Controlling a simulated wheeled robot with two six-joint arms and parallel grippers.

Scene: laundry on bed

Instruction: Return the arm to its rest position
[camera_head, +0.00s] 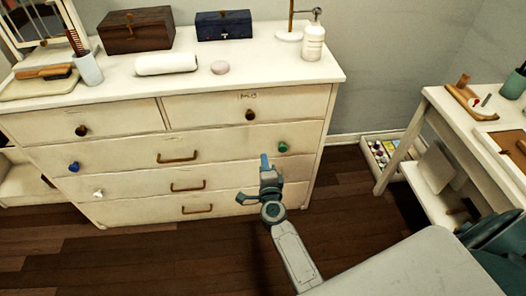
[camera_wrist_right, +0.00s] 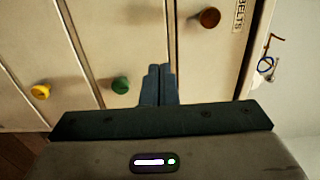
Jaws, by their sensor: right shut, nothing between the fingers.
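My right gripper (camera_head: 265,163) is raised in front of the right side of the white dresser (camera_head: 120,159). Its fingers are shut with nothing between them, and they also show closed together in the right wrist view (camera_wrist_right: 158,84). In the head view the fingertips appear just left of the green knob (camera_head: 283,147). The wrist view shows the green knob (camera_wrist_right: 120,85) left of the fingers and a brown knob (camera_wrist_right: 210,17) at upper right. I cannot tell whether the fingers touch the dresser front. My left gripper is not in view.
The dresser top holds a brown wooden box (camera_head: 136,33), a dark blue box (camera_head: 224,26), a white rolled cloth (camera_head: 166,64), a pink oval item (camera_head: 220,68) and a white pump bottle (camera_head: 313,42). A white side table (camera_head: 457,122) stands right. Dark wooden floor (camera_head: 345,185) is clear between them.

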